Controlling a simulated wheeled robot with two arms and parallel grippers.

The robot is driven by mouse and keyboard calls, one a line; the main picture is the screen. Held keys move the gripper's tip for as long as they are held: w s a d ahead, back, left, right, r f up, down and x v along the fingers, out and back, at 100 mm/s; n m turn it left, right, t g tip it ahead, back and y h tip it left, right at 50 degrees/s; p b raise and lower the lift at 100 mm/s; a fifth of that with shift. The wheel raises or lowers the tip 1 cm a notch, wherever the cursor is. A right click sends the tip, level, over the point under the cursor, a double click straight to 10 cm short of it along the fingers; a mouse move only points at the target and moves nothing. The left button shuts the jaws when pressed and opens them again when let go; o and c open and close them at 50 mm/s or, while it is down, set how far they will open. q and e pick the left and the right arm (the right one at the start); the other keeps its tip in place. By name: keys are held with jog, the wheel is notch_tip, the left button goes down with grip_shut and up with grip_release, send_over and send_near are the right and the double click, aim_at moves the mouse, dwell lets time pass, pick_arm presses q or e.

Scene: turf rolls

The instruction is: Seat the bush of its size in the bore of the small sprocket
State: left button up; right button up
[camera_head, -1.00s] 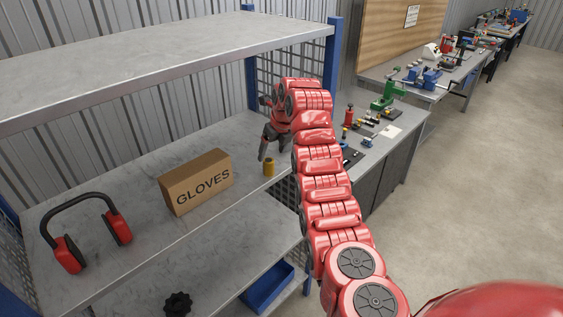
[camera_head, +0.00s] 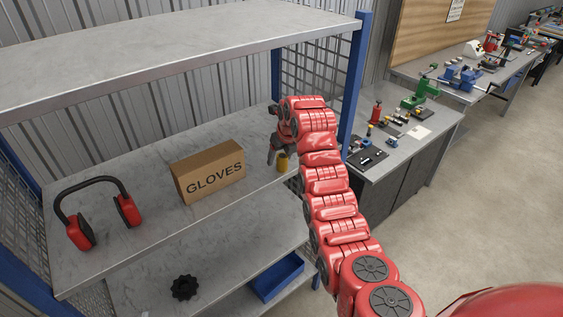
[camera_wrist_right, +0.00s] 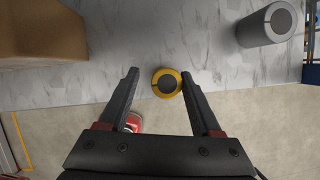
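A yellow cylinder (camera_head: 282,163), apparently a bush, stands upright on the shelf near its front edge. In the right wrist view its top is a yellow ring (camera_wrist_right: 157,91) around a dark centre. My right gripper (camera_head: 276,153) is open above it. In the wrist view the right gripper's fingertips (camera_wrist_right: 160,74) lie to either side of the yellow cylinder, with gaps. A grey cylinder (camera_wrist_right: 263,24) stands further right in the wrist view. A black toothed wheel, apparently the sprocket (camera_head: 184,287), lies on the lower shelf; its bore is too small to make out. My left gripper is out of view.
The GLOVES box (camera_head: 208,172) and red ear defenders (camera_head: 98,212) share the shelf (camera_head: 160,232). An upper shelf (camera_head: 180,38) overhangs it, with a blue post (camera_head: 356,82) at the right. A blue bin (camera_head: 277,277) sits low. A workbench with tools (camera_head: 425,128) is beyond.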

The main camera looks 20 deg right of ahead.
jog(key=shift+w+d+f, duration=0.1)
jog(key=shift+d+f, duration=0.15)
jog(key=shift+d, duration=0.4)
jog(key=c, duration=0.7)
grip_shut()
jog(key=shift+a, duration=0.3)
jog(key=shift+d+r, duration=0.15)
jog(key=shift+d, duration=0.05)
